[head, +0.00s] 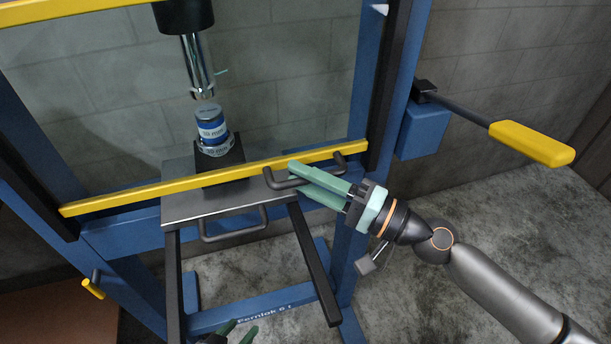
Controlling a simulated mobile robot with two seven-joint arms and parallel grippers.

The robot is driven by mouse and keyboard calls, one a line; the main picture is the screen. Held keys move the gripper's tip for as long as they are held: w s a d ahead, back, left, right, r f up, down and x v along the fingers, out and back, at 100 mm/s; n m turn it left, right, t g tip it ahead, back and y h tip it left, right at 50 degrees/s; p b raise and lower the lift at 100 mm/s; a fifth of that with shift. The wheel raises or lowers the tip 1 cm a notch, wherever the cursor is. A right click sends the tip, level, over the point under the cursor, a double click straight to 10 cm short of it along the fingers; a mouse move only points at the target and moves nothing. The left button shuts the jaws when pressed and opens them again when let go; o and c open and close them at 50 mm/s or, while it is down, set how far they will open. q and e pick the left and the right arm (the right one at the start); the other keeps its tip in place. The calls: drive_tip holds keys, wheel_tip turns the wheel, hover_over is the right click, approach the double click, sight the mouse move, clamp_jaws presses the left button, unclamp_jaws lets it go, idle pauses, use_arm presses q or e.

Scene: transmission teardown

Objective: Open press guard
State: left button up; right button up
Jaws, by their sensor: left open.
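The press guard is a clear panel with a yellow bottom bar (215,179) that slants across the front of the blue press frame (372,75). A dark U-shaped guard handle (272,180) sticks out from the right part of this bar. My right gripper (297,178) reaches in from the right, its green fingers shut on the handle's bar. Part of the handle is hidden behind the fingers. My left gripper (238,333) shows only its green fingertips at the bottom edge. They are apart and empty, well below the guard.
Behind the guard, a blue-labelled cylinder (211,128) stands on a dark block under the press ram (197,65). The grey press table (185,207) has a front handle (235,233). A yellow-gripped lever (530,143) juts out at right.

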clamp_jaws()
idle(1.2)
